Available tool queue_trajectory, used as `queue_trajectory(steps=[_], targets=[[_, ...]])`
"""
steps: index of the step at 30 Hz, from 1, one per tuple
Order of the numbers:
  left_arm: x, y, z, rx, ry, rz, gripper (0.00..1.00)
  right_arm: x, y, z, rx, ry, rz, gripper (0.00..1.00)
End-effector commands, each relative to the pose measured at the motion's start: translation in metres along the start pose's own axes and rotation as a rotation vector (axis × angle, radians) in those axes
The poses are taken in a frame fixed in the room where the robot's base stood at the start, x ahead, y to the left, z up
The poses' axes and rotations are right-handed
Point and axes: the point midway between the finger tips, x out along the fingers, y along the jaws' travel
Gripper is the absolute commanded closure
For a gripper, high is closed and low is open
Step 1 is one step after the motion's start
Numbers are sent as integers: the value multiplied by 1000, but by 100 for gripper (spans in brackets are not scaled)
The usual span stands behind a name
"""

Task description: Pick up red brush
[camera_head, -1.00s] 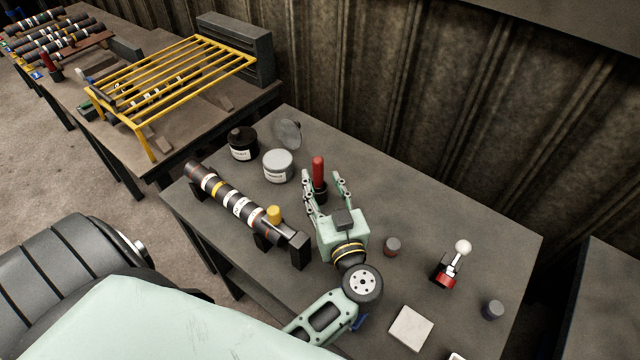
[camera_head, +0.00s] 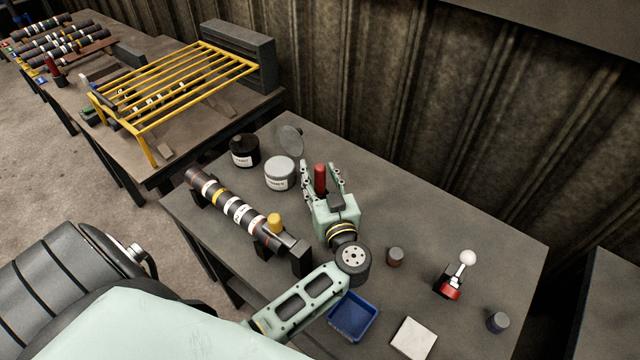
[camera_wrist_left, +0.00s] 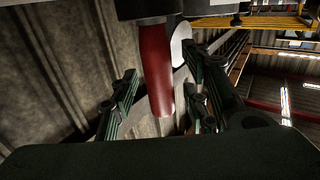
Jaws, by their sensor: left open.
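The red brush (camera_head: 320,179) stands upright on the dark table, toward the back, its red handle pointing up. My left gripper (camera_head: 320,168) is open, with one finger on each side of the handle. In the left wrist view the red handle (camera_wrist_left: 157,75) also shows between the spread fingers (camera_wrist_left: 158,85), with a visible gap on both sides. The brush's lower end is mostly hidden by my gripper in the head view. My right gripper is not in view.
A grey-lidded can (camera_head: 280,173) and a black can (camera_head: 243,150) stand left of the gripper. A striped shaft (camera_head: 238,212) lies on supports nearby, beside a yellow-topped item (camera_head: 275,222). A blue tray (camera_head: 353,318) and a white-knobbed device (camera_head: 456,277) are to the right.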

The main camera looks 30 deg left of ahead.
Motion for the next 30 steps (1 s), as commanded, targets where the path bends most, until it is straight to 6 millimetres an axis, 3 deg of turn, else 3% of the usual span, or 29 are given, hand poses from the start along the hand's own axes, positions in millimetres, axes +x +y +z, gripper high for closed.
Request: queue_trajectory(steps=[6,21,30], targets=[[1,0,1,0,-1,1,57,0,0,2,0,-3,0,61],[0,0,1,1,0,1,100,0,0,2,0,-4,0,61],[0,0,-1,0,0,1,100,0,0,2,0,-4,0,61]])
